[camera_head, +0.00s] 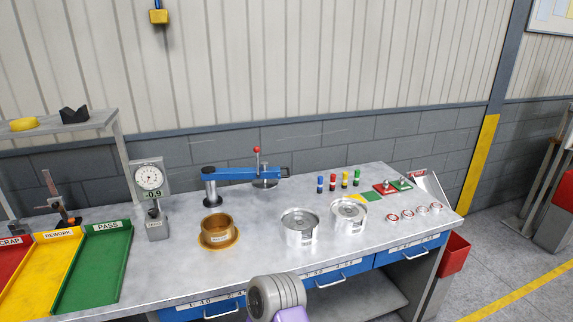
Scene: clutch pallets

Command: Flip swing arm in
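The blue swing arm (240,173) is mounted on a dark upright post (211,188) near the back of the bench. It reaches from the post to the right, roughly along the back edge. A thin lever with a red knob (256,150) stands up from it. A round metal piece (265,183) sits under its right part. A grey rounded link of mine shows at the bottom centre, with a purple part beside it. Neither of my grippers is in view.
A brass cup (219,231) stands in front of the post, with two silver cylinders (298,227) (348,216) to its right. A dial gauge (150,190) stands left. Red, yellow and green trays (104,262) lie at far left. Small coloured pegs (344,179) stand back right.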

